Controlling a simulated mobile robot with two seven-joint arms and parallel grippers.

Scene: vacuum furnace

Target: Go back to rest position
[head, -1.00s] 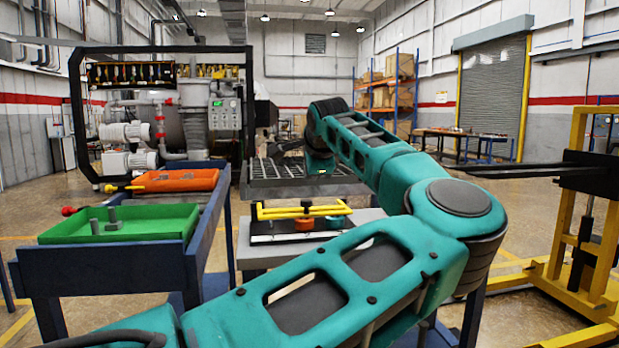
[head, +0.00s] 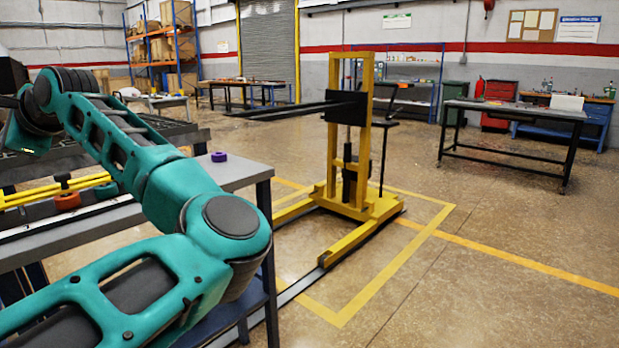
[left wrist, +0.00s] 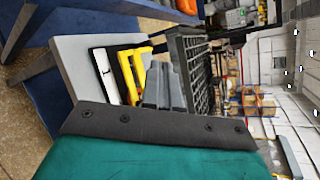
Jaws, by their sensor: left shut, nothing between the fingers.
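My left arm crosses the left part of the head view, bent at the elbow, and reaches over the grey table (head: 235,172). Its far end is at the left edge of that view, where I cannot make out the fingers. In the left wrist view my left gripper (left wrist: 163,88) shows as grey fingers close together, with nothing seen between them. They appear in front of the yellow-barred fixture (left wrist: 130,75) and beside the dark grid rack (left wrist: 190,65). My right gripper is in neither view.
A purple ring (head: 219,156) lies on the grey table. A yellow stacker (head: 350,150) stands right of it, its dark forks pointing left. A workbench (head: 510,112) stands further right. Shelving (head: 160,45) is at the back. The floor at the right front is clear.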

